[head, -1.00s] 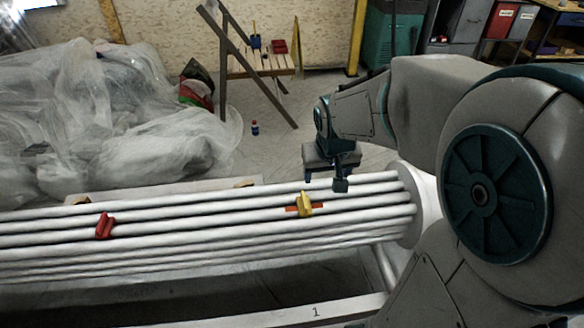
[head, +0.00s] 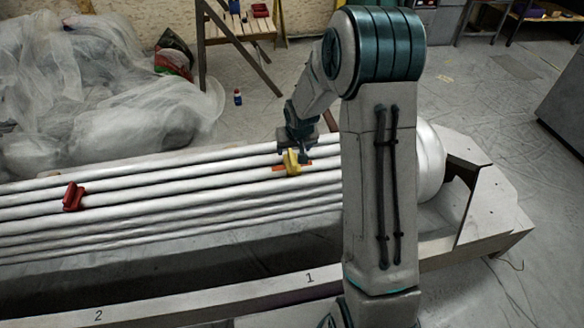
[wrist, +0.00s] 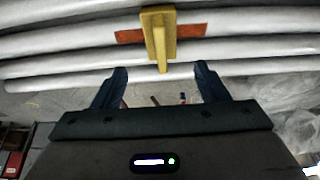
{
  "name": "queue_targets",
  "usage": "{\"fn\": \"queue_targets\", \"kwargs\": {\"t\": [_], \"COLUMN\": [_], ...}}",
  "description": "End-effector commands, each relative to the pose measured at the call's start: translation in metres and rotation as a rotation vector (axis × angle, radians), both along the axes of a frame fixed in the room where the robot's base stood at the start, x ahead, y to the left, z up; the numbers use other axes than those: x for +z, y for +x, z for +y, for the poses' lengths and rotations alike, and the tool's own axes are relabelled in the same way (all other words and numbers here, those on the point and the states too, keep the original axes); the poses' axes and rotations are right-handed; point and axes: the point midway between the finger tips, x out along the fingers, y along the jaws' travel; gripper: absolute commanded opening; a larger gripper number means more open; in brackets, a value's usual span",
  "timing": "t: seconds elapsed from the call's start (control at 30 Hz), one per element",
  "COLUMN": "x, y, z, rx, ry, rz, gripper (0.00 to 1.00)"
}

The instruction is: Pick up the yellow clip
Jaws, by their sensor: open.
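The yellow clip (head: 291,162) sits on the white pipes, over an orange-red strip (head: 309,164). In the wrist view the yellow clip (wrist: 159,36) stands ahead of my gripper, roughly centred between the fingers, with the orange-red strip (wrist: 191,30) showing on both sides of it. My gripper (wrist: 159,82) is open and empty, its two dark fingers apart. In the head view my gripper (head: 300,156) is close to the clip; whether it touches cannot be told there.
A red clip (head: 73,197) sits on the pipes (head: 150,187) farther left. A beam marked 1 and 2 (head: 200,300) runs along the front. Plastic-wrapped material (head: 100,90) lies at the back left. A small bottle (head: 238,97) stands on the floor behind the pipes.

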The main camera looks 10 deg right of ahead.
Motion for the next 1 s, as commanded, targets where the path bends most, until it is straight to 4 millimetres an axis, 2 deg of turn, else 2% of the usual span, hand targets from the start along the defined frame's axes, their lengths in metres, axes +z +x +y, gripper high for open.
{"fn": "queue_targets", "kwargs": {"t": [0.1,0.37,0.63,0.9,0.93,1.0], "x": [-0.016,-0.03,-0.068,-0.072,-0.072,-0.072], "y": [0.006,0.01,0.021,0.023,0.023,0.023], "z": [0.0,0.001,0.002,0.002,0.002,0.002], "rx": [0.0,0.001,0.0,0.0,0.0,0.0], "ry": [0.0,0.0,0.0,0.0,0.0,0.0], "rz": [0.0,0.0,0.0,-0.001,-0.001,-0.001], "gripper": [0.67,0.67,0.67,0.67,0.62,0.42]}}
